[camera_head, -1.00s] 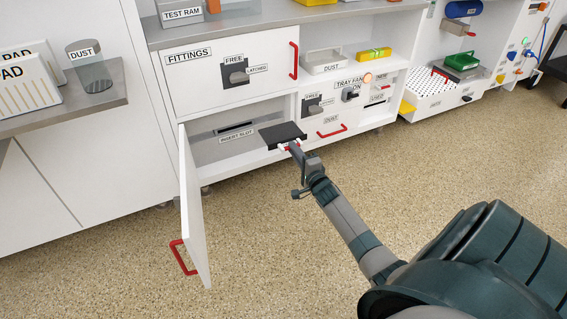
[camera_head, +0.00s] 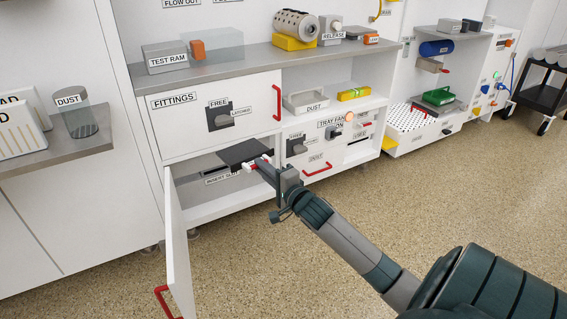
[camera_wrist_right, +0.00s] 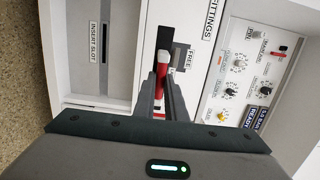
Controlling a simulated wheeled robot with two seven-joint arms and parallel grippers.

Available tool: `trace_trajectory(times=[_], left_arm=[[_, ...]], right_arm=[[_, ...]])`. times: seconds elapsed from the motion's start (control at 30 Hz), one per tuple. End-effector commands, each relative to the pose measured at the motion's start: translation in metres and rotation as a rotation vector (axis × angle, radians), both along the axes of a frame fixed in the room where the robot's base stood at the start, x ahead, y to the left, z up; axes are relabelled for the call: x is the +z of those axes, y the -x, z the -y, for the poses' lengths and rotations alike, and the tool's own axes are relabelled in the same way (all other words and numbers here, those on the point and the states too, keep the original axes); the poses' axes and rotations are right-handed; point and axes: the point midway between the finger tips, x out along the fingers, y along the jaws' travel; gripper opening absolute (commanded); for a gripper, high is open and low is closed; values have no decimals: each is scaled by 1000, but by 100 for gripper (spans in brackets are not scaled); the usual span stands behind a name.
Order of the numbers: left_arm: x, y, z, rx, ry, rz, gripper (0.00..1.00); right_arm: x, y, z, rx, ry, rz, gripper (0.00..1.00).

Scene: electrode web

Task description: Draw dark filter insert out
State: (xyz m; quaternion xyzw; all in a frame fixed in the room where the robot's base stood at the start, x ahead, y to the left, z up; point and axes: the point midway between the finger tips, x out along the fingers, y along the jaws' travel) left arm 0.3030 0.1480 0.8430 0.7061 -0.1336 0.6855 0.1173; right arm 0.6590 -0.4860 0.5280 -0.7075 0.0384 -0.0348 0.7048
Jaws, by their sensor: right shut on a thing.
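The dark filter insert (camera_head: 243,152) is a flat, near-black plate in front of the open lower compartment in the head view. My right gripper (camera_head: 259,163) is shut on its near edge, with red and white parts at the grip. In the right wrist view my gripper (camera_wrist_right: 161,88) points ahead, with a red piece (camera_wrist_right: 164,60) between the fingers and the plate nearly edge-on. The insert slot (camera_wrist_right: 104,42) is a dark, empty-looking opening to the left, apart from the insert. In the head view the plate partly covers the slot area. My left gripper is not in view.
The white compartment door (camera_head: 178,245) with a red handle (camera_head: 166,300) stands open at the left. The FITTINGS drawer front (camera_head: 180,128) is above the insert. A panel with knobs and a red handle (camera_head: 317,169) is to the right. The floor in front is clear.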

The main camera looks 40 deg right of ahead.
Motion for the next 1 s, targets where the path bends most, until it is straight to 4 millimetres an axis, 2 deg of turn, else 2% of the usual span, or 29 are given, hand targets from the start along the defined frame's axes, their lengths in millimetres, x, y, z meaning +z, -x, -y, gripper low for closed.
trace_trajectory(times=[0.03,0.2,0.4,0.5,0.7,0.83,1.0], left_arm=[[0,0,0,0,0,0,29],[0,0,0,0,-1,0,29],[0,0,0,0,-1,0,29],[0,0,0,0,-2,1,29],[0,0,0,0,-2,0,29],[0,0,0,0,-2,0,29],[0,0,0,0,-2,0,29]], right_arm=[[6,8,-26,26,-4,4,0],[23,42,-100,99,-2,2,0],[39,89,-184,160,-11,5,0],[42,102,-216,159,-14,8,0],[44,107,-256,130,-13,8,0],[45,107,-272,114,-9,7,0],[47,107,-281,104,-5,7,0]])
